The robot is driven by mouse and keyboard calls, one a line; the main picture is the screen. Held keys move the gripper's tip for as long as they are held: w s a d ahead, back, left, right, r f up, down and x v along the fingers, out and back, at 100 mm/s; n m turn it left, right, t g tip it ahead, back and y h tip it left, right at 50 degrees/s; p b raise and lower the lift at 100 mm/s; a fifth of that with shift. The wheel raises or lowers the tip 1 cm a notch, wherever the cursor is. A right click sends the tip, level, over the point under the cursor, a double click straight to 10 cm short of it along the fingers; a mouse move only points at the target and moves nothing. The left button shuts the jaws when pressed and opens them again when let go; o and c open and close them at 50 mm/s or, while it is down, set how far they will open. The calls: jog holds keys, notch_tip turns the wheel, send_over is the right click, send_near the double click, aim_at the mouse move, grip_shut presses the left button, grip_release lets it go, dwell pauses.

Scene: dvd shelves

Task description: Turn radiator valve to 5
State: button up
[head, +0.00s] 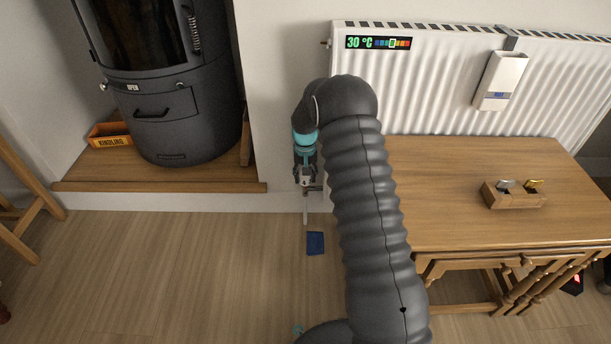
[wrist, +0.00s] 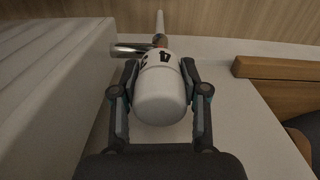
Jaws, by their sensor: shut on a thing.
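The white radiator valve (wrist: 161,98) sits in the middle of the wrist view, with dark numerals on its collar. A 4 shows on the side facing the camera; the other marks are too small to read. My gripper (wrist: 160,82) is shut on the valve, one finger on each side. In the head view my gripper (head: 307,183) is low against the wall, left of the radiator (head: 450,100), and the valve head is hidden there. A thin white pipe (head: 305,208) runs down below it to the floor. A metal pipe (wrist: 130,49) joins the valve on the left.
A wooden table (head: 460,225) stands right of my arm, bearing a small wooden box (head: 515,200). A black stove (head: 180,110) stands on a wooden hearth (head: 150,187) at left. A dark blue piece (head: 315,243) lies on the floor. The radiator display (head: 378,43) reads 30 °C.

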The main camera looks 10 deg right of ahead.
jog(key=n, duration=0.4)
jog(key=shift+n, duration=0.3)
jog(key=n, duration=0.4)
jog(key=shift+n, duration=0.3)
jog(key=o, duration=1.2)
jog(key=shift+c, duration=0.2)
notch_tip(320, 180, up, 12)
